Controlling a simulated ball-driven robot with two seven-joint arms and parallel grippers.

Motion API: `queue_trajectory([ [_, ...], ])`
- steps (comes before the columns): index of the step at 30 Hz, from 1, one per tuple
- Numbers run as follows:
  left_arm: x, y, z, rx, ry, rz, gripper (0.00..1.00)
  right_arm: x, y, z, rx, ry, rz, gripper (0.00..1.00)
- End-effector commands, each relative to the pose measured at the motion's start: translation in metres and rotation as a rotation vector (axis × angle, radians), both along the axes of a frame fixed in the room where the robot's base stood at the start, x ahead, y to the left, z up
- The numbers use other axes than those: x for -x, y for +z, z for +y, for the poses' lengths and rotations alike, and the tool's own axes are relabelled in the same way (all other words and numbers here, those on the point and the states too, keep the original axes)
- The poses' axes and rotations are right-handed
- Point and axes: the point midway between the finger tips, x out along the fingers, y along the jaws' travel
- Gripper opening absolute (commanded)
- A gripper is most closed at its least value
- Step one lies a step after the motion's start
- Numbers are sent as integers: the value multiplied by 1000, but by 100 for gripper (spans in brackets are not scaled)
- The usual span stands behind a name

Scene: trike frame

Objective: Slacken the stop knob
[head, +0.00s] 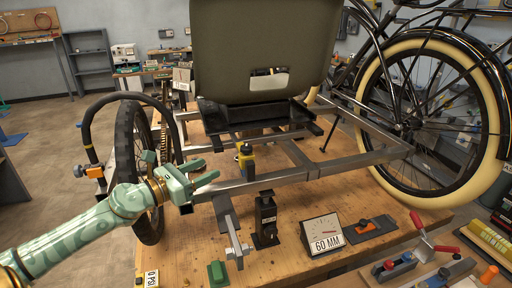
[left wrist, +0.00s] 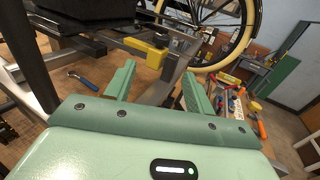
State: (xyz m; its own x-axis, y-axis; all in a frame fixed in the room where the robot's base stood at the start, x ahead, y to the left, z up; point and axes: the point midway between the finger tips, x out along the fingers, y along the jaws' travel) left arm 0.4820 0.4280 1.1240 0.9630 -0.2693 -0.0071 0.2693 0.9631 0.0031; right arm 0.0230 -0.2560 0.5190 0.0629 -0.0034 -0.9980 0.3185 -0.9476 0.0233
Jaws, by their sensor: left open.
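A yellow block with a black knob-like top (head: 246,158) sits on the grey trike frame (head: 300,175), below the seat; I take this to be the stop knob. The yellow block also shows in the left wrist view (left wrist: 146,50), beyond my fingers. My left gripper (head: 211,170) is open and empty, to the left of the block and apart from it. Its two green fingers (left wrist: 158,72) are spread in the left wrist view. My right gripper is in neither view.
The frame rests over a wooden bench (head: 190,262). A small wheel (head: 135,160) is close behind my left gripper. Tools lie at the right.

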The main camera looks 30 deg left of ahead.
Motion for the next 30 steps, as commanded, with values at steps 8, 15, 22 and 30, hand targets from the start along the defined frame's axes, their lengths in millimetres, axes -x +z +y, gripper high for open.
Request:
queue_trajectory([
  [8,-42,3,-11,2,1,-5,54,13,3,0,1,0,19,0],
  [15,-83,3,-21,4,4,-4,54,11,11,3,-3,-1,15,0],
  [22,-123,2,-33,5,4,-4,54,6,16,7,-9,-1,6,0],
  [30,-150,-2,-41,4,3,1,54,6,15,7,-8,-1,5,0],
])
